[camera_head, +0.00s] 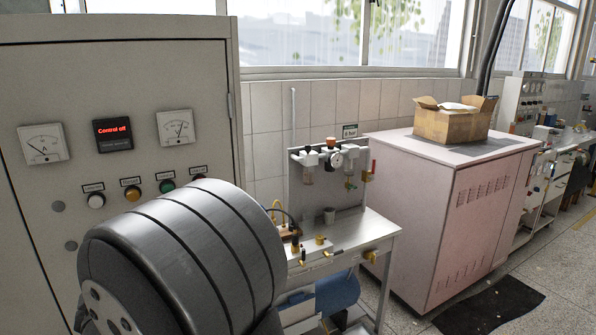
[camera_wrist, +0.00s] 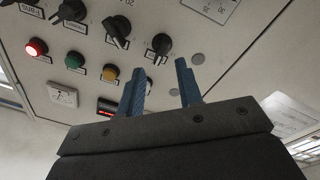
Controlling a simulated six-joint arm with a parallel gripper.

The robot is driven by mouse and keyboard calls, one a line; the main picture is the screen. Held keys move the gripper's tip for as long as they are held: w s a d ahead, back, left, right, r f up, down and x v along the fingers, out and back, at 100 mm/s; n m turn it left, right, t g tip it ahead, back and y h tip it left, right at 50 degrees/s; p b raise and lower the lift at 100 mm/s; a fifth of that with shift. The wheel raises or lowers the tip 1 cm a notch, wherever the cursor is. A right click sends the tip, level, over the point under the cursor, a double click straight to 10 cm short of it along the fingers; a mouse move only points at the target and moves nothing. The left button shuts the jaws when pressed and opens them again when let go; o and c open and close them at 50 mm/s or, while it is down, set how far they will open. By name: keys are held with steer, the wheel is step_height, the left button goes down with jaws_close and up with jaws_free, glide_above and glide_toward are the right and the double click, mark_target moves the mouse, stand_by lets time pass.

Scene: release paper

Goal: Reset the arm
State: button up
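My gripper (camera_wrist: 160,68) shows in the wrist view with its two blue fingers apart and nothing visible between them. Its fingers point toward a grey control panel (camera_wrist: 235,60), seen upside down in that view. I cannot tell the exact gap to the panel. The gripper is not visible in the head view. There, a large dark grey rounded part of my arm fills the lower left in front of the control cabinet (camera_head: 100,80).
The cabinet has a red-lit display (camera_head: 113,133) reading "Control off", and two meters. The wrist view shows a lit red button (camera_wrist: 36,47) and black rotary knobs (camera_wrist: 117,30). A metal workbench (camera_head: 345,235), a pinkish cabinet (camera_head: 455,210) and an open cardboard box (camera_head: 450,125) stand to the right.

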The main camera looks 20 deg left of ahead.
steer(key=shift+w+a+r+n+g, duration=0.25)
steer(key=shift+w+a+r+n, duration=0.25)
steer(key=shift+a, duration=0.15)
steer(key=shift+w+a+r+n+g, duration=0.25)
steer(key=shift+w+a+r+n, duration=0.2)
steer(key=shift+a, duration=0.15)
steer(key=shift+s, duration=0.1)
steer(key=s+d+f+m+t+y, duration=0.2)
steer(key=s+d+f+m, duration=0.2)
steer(key=d+f+m, duration=0.1)
steer(key=shift+s+d+f+m, duration=0.25)
steer(key=shift+d+f+m, duration=0.2)
steer(key=shift+m, duration=0.2)
steer(key=shift+a, duration=0.1)
